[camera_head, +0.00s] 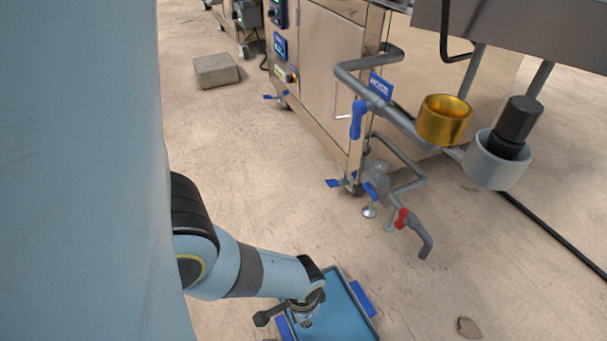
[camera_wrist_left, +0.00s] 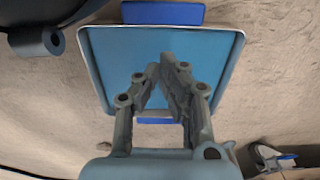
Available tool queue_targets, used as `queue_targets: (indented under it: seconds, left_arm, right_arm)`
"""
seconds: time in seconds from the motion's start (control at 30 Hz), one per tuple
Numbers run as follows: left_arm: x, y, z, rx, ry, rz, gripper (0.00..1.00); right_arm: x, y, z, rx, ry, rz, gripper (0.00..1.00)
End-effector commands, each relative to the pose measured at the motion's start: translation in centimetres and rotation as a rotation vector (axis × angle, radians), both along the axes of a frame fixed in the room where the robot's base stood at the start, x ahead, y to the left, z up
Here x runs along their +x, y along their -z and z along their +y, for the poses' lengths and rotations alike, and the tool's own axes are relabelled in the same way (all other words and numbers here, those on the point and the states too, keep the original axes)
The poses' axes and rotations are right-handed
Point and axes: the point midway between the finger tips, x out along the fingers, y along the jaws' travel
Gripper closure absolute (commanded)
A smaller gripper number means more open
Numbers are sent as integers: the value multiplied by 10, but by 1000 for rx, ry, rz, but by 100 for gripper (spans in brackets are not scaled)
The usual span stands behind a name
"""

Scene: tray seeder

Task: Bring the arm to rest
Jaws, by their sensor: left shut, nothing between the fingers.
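My left arm comes in from the left in the head view and reaches down to my left gripper (camera_head: 304,321), near the bottom edge. The gripper is over a blue tray (camera_head: 345,309) with blue tabs at its sides, and it hides part of the tray. In the left wrist view the gripper's fingers (camera_wrist_left: 160,66) are drawn together at the tips with nothing held. The tray also shows there with its pale rim (camera_wrist_left: 237,62) behind the fingers. I cannot tell how high the gripper is above it. My right gripper is in neither view.
A steel machine (camera_head: 330,65) with pipes stands at the back. A red-handled tap (camera_head: 403,218), a gold cup (camera_head: 443,121) and a grey cup (camera_head: 495,163) holding a black part are at the right. A grey block (camera_head: 216,70) and a small stone (camera_head: 469,327) lie on open floor.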

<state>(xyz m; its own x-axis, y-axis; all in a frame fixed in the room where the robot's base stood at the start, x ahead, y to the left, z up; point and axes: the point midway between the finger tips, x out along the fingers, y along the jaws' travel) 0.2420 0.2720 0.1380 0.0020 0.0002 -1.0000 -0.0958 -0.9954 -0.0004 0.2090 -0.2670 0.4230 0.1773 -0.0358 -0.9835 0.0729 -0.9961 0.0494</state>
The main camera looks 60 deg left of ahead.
Motion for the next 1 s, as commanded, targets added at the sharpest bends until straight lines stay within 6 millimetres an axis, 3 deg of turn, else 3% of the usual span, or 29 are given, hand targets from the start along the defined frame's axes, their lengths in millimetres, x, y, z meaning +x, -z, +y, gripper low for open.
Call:
queue_targets:
  seconds: [0.57, 0.77, 1.0]
  left_arm:
    - [-2, -15, 2, 3, -2, -9, 100]
    - [-5, -58, 7, 16, -4, -46, 100]
    - [-17, -139, 6, 30, -9, -90, 100]
  right_arm:
    - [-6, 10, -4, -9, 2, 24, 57]
    - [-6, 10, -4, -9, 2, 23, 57]
    - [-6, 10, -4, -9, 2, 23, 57]
